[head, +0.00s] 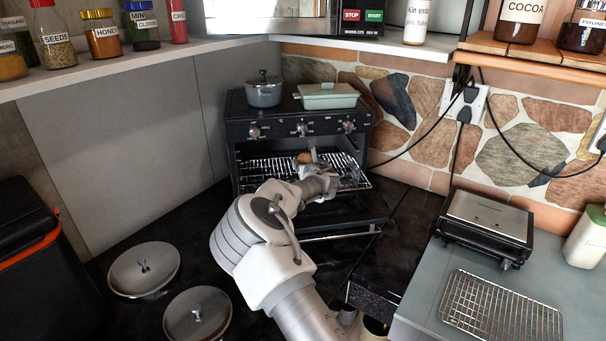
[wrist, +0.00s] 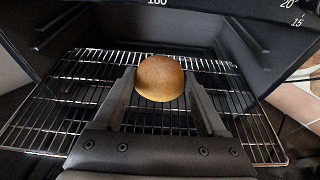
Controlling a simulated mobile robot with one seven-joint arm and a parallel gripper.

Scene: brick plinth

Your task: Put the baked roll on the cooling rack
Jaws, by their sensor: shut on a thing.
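The baked roll (wrist: 160,78) is round and golden brown. In the wrist view it sits between the two fingers of my gripper (wrist: 160,92), which is shut on it, over the oven's wire shelf (wrist: 75,88). I cannot tell whether the roll touches the shelf. In the head view the roll (head: 304,158) shows small inside the open oven (head: 240,150), with my gripper (head: 312,162) at it. The cooling rack (head: 502,306) is an empty wire grid on the grey counter at the lower right.
The oven door (head: 345,226) is down in front of the oven. A grey pot (head: 263,92) and a green dish (head: 327,97) stand on top. A black and steel appliance (head: 488,222) stands behind the cooling rack. Two round lids (head: 145,268) (head: 198,316) lie at the lower left.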

